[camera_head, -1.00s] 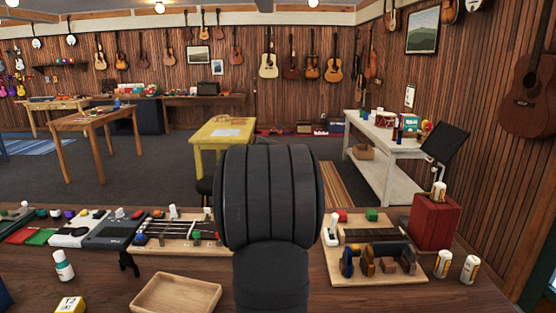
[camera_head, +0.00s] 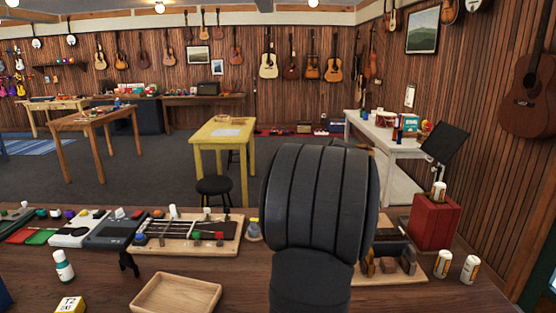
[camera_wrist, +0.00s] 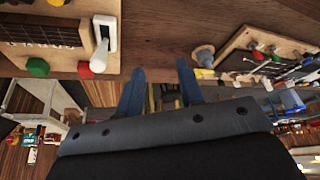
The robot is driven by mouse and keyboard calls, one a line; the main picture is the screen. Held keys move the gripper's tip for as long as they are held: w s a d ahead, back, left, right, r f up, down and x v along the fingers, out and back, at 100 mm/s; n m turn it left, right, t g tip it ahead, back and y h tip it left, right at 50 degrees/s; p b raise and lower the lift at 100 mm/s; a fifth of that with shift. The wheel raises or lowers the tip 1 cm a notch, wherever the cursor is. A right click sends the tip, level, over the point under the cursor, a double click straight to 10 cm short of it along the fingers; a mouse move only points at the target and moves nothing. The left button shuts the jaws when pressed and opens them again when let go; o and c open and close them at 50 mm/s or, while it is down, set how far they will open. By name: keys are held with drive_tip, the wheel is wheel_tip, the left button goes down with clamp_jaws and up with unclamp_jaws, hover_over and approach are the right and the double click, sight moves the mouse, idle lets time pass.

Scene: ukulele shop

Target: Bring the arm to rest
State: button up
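My gripper (camera_wrist: 160,74) shows in the wrist view, its two blue-grey fingers spread apart with no object seen between them. It is open. In the head view, my black arm rises in front of the workbench (camera_head: 240,275), and the gripper cannot be made out there. The wrist view appears upside down. It shows a fretboard work board (camera_wrist: 60,35) to the left of the fingers and a stringed board (camera_wrist: 262,50) to the right. The fingers look apart from both boards.
A wooden tray (camera_head: 177,291), a white bottle (camera_head: 63,266) and a yellow block (camera_head: 70,305) are at the front left. A red box (camera_head: 434,222) and white-and-orange cans (camera_head: 470,269) stand at the right. My arm hides part of the fretboard work board. A yellow table (camera_head: 222,131) stands behind.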

drive_tip(key=s+d+m, duration=0.1)
drive_tip(key=s+d, duration=0.1)
drive_tip(key=d, duration=0.3)
drive_tip(key=s+d+m, duration=0.1)
drive_tip(key=s+d, duration=0.1)
drive_tip(key=d, duration=0.3)
drive_tip(key=s+d+m+h, duration=0.1)
drive_tip(key=s+d, duration=0.1)
drive_tip(key=d, duration=0.3)
drive_tip(key=shift+r, duration=0.1)
